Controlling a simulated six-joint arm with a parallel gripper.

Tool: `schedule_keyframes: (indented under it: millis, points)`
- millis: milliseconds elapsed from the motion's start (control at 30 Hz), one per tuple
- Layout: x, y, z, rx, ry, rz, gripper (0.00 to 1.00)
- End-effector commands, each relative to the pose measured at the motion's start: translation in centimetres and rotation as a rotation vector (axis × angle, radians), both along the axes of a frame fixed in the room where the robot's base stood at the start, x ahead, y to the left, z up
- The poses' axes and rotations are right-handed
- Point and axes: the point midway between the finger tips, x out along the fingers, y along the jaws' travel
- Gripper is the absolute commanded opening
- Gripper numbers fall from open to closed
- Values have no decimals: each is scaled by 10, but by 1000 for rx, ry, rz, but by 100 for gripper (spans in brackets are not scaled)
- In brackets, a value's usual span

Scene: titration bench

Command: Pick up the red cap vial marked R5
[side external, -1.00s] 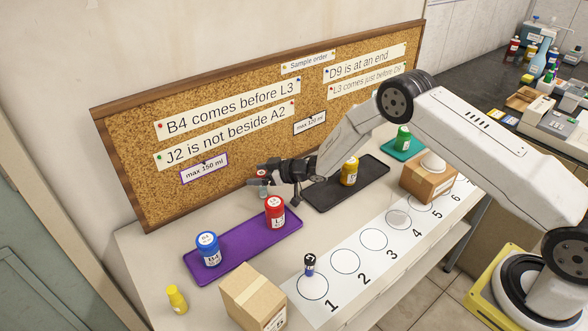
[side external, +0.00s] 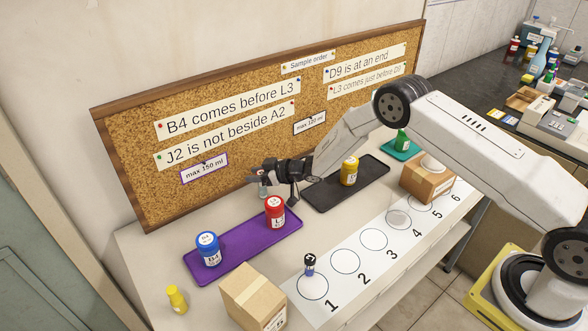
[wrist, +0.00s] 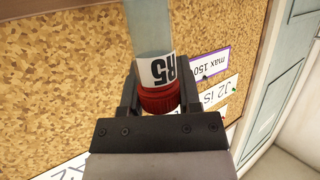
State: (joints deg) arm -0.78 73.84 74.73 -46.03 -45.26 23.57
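The red cap vial marked R5 (wrist: 155,70) shows in the wrist view with its red cap (wrist: 159,98) between my fingers, its white label just past the cap and its clear body beyond. My gripper (wrist: 158,92) is shut on the cap, a finger against each side. In the side view my gripper (side external: 267,173) is beside the foot of the cork board, largely hiding the cap. The vial's clear lower part (side external: 263,190) hangs below the fingers. I cannot tell whether its base touches the bench.
A purple tray (side external: 240,243) holds a blue jar (side external: 208,248) and a red jar (side external: 275,212). A black tray (side external: 325,197) holds a yellow jar (side external: 349,172). The cork board (side external: 130,180) stands close behind. A cardboard box (side external: 253,298) and numbered strip (side external: 345,285) lie in front.

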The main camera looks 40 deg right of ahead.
Motion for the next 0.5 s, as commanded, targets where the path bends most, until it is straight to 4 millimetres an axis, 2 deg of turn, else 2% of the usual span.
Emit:
schedule_keyframes:
  millis: [500]
  points:
    - [0,0,6,0,-1,0,0]
